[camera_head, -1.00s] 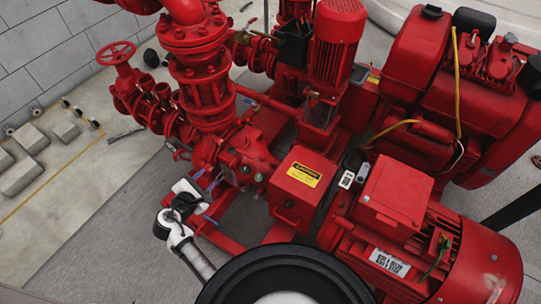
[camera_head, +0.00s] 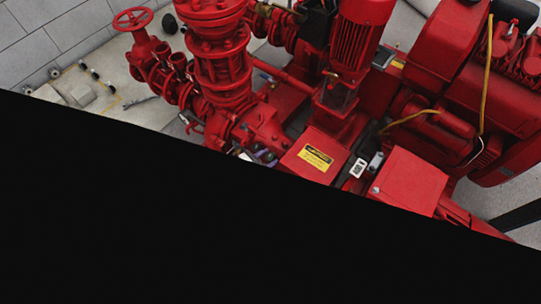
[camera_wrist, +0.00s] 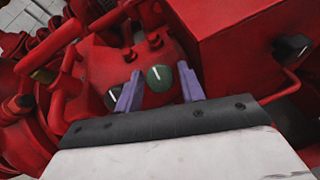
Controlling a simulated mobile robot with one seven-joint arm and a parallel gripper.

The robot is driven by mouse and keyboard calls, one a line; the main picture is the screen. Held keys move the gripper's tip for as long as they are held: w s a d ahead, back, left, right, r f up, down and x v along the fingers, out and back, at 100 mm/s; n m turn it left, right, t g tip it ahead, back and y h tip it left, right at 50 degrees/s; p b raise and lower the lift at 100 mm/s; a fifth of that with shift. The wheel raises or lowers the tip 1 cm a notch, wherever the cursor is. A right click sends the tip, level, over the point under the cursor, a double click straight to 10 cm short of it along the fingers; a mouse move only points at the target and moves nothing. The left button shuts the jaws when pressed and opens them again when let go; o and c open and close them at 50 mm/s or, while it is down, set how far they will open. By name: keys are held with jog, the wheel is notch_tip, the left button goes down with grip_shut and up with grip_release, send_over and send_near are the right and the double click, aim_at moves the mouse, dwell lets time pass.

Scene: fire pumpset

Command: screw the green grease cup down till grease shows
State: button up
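The green grease cup (camera_wrist: 160,78) has a white line on its top and sits on the red pump housing in the wrist view. My gripper (camera_wrist: 160,72) has two purple fingers, spread apart on either side of the cup. A gap shows between the left finger and the cup; the right finger is close to the cup, and I cannot tell if it touches. A dark grey round cap (camera_wrist: 112,97), also with a white line, is partly hidden behind the left finger.
A red box (camera_wrist: 245,50) with a black knob (camera_wrist: 292,48) stands close on the right in the wrist view. Red pipes crowd the left.

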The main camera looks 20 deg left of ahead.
jog(key=shift+x, duration=0.95)
jog(key=c, duration=0.7)
jog(key=shift+a, duration=0.1)
jog(key=shift+m, duration=0.4)
jog(key=m+g, duration=0.1)
jog(key=m, duration=0.2)
jog(key=m+g+h+b, duration=0.1)
jog(key=m, duration=0.2)
jog(key=shift+h, duration=0.3)
jog(key=m+g, duration=0.1)
jog(key=m, duration=0.2)
jog(key=m+g, duration=0.2)
jog(key=m, duration=0.2)
jog(key=shift+s+f, duration=0.1)
jog(key=shift+s, duration=0.05)
jog(key=shift+m, duration=0.3)
